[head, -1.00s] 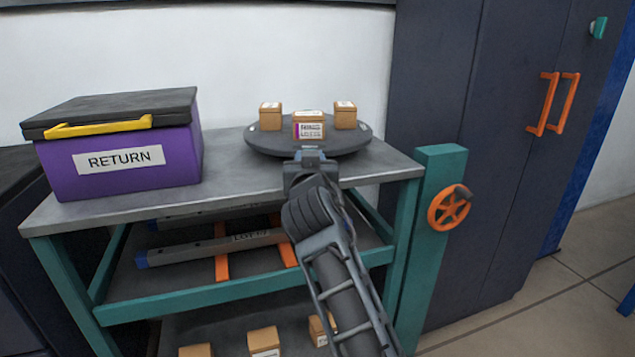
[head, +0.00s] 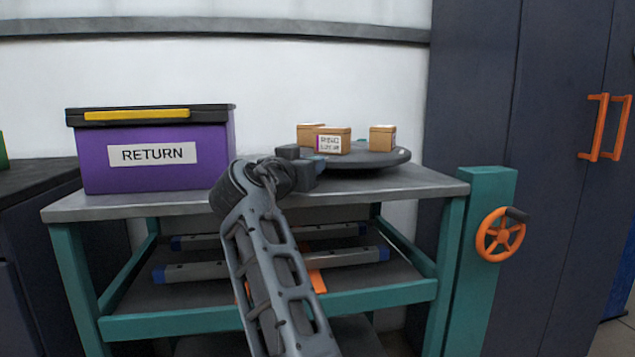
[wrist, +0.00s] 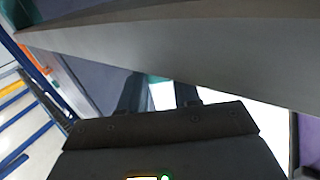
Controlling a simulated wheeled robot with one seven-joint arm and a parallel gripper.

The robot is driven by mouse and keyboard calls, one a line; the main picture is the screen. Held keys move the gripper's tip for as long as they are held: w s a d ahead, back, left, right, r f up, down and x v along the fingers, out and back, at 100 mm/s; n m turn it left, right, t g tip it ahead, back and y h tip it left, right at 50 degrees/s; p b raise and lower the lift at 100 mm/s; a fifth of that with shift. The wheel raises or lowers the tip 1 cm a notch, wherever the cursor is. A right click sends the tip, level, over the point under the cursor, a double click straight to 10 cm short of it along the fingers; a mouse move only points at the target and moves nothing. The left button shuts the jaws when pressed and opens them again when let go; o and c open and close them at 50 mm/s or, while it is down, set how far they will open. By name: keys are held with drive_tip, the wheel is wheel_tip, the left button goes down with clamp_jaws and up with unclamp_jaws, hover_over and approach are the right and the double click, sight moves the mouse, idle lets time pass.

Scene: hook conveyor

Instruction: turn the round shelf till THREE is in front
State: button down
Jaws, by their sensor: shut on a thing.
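The round shelf (head: 370,159) is a dark grey disc on the metal table, with three small cardboard boxes on it. One box (head: 332,140) at the front left has a white and purple label with print too blurred to read. A second box (head: 309,132) is partly hidden behind it, and a third box (head: 383,138) stands at the right. My gripper (head: 306,163) is shut on the left front rim of the round shelf. In the wrist view, the fingers (wrist: 160,92) pass behind a large dark grey surface, so their tips are hidden.
A purple RETURN box (head: 150,158) with a black lid stands at the table's left. A teal post with an orange handwheel (head: 500,235) is at the right front, beside a dark cabinet (head: 560,90). Grey bars lie on the lower shelf.

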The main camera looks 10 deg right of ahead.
drive_tip(key=shift+w+a+m+g+h+b, duration=0.3)
drive_tip(key=shift+a+b, duration=0.1)
drive_tip(key=shift+b, duration=0.1)
drive_tip(key=c, duration=0.8)
unclamp_jaws()
drive_tip(key=p+v, duration=0.1)
drive_tip(key=v, duration=0.6)
drive_tip(key=shift+s+a+p, duration=0.2)
drive_tip(key=shift+s+p, duration=0.1)
